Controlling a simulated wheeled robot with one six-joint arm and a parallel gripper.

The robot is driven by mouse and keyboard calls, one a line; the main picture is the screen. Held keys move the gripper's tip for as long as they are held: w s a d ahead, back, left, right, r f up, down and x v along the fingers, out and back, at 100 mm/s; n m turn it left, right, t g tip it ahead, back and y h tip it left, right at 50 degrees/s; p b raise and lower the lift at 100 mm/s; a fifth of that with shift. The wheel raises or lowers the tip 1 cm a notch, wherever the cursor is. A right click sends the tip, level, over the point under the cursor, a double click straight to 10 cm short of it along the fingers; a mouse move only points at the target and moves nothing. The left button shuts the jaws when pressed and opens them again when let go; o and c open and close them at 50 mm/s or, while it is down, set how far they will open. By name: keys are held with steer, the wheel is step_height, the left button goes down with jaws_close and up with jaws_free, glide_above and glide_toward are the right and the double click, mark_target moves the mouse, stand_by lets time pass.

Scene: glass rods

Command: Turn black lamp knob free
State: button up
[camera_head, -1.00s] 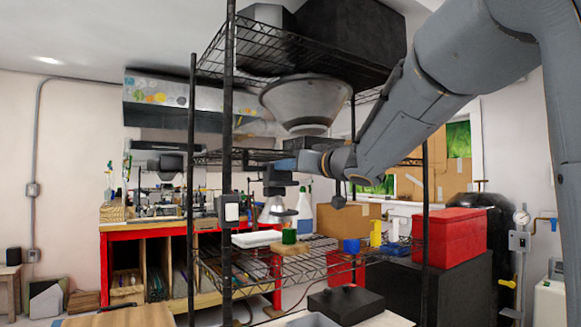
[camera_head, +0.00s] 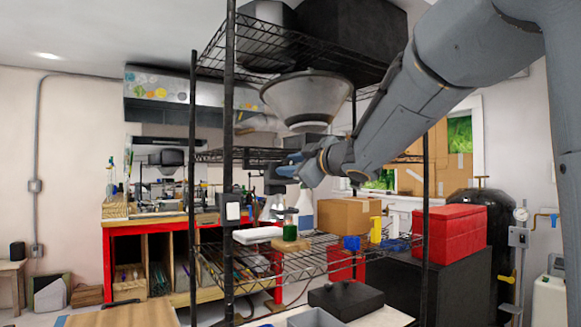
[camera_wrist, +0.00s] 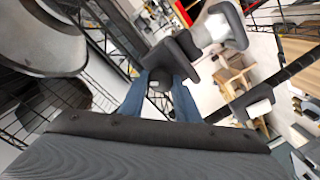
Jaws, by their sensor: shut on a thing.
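The lamp has a large silver cone shade (camera_head: 306,100) under the upper wire shelf in the head view; part of the shade (camera_wrist: 42,38) fills the upper left of the wrist view. My gripper (camera_head: 277,178) is below and slightly left of the shade. In the wrist view my gripper (camera_wrist: 160,82), with blue fingers and dark pads, is shut on a small dark piece, which looks like the black lamp knob (camera_wrist: 156,84). The pads hide most of the knob, so its turn angle cannot be told.
Black shelf posts (camera_head: 229,150) stand close to my arm. A white bottle (camera_head: 305,210), a green block (camera_head: 290,232), a blue cup (camera_head: 352,243) and a yellow piece (camera_head: 376,229) stand on the lower shelf. A cardboard box (camera_head: 345,215) and red box (camera_head: 450,232) are to the right.

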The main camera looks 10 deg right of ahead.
steer(key=shift+a+f+n+h+b, duration=0.15)
steer(key=shift+n+b, duration=0.5)
steer(key=shift+n, duration=1.05)
steer(key=shift+d+n+h+b, duration=0.15)
steer(key=shift+n+b, duration=0.5)
steer(key=shift+n, duration=1.05)
steer(key=shift+a, duration=0.1)
steer(key=o, duration=1)
steer(key=shift+o, duration=0.2)
